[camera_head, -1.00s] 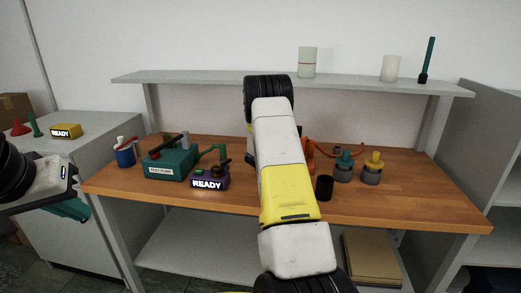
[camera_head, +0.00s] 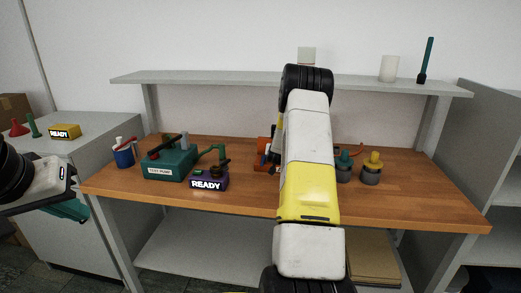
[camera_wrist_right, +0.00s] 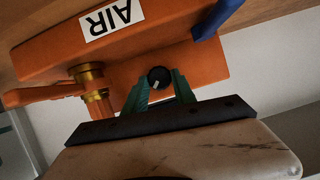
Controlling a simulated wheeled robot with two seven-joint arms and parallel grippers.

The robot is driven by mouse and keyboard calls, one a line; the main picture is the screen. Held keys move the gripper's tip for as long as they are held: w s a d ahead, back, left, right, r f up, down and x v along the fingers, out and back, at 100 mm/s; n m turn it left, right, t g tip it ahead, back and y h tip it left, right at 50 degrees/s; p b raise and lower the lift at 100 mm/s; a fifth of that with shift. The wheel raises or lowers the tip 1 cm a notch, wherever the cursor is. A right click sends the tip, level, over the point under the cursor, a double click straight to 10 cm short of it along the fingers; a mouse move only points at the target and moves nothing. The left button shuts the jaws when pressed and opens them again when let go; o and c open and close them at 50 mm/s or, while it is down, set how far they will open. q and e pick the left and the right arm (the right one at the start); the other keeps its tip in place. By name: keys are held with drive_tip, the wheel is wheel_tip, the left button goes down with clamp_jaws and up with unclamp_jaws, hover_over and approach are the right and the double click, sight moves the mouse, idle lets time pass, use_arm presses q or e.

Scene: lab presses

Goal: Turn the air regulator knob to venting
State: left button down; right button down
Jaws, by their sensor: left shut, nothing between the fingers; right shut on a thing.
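The orange air regulator (camera_wrist_right: 120,52) fills the upper part of the right wrist view, with a white AIR label that appears upside down. A round black knob (camera_wrist_right: 160,78) with a small pale mark is on its near face. My right gripper (camera_wrist_right: 160,88) has its green fingers on either side of the knob, shut on it. In the head view, part of the orange regulator (camera_head: 263,148) shows left of my right arm, which hides the rest and the right gripper. My left gripper (camera_head: 68,210) is shut and empty at the far left, away from the regulator.
On the wooden bench (camera_head: 240,200) stand a teal test pump (camera_head: 170,165), a purple READY box (camera_head: 208,180) and a yellow-topped pot (camera_head: 372,168). A shelf (camera_head: 220,77) runs above.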

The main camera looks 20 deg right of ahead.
drive_tip(key=m, duration=0.1)
drive_tip(key=m+t+y, duration=0.1)
drive_tip(key=shift+s+d+f+m, duration=0.1)
drive_tip(key=shift+s+d+m, duration=0.05)
drive_tip(key=shift+d+m, duration=0.15)
drive_tip(key=m+t+y, duration=0.1)
drive_tip(key=m, duration=0.1)
drive_tip(key=m+t, duration=0.1)
drive_tip(key=shift+d+f+m+y, duration=0.1)
drive_tip(key=shift+m+y, duration=0.3)
idle(0.4)
drive_tip(key=c, duration=1)
unclamp_jaws()
drive_tip(key=shift+s, duration=0.15)
drive_tip(key=v, duration=0.7)
drive_tip(key=shift+s, duration=0.3)
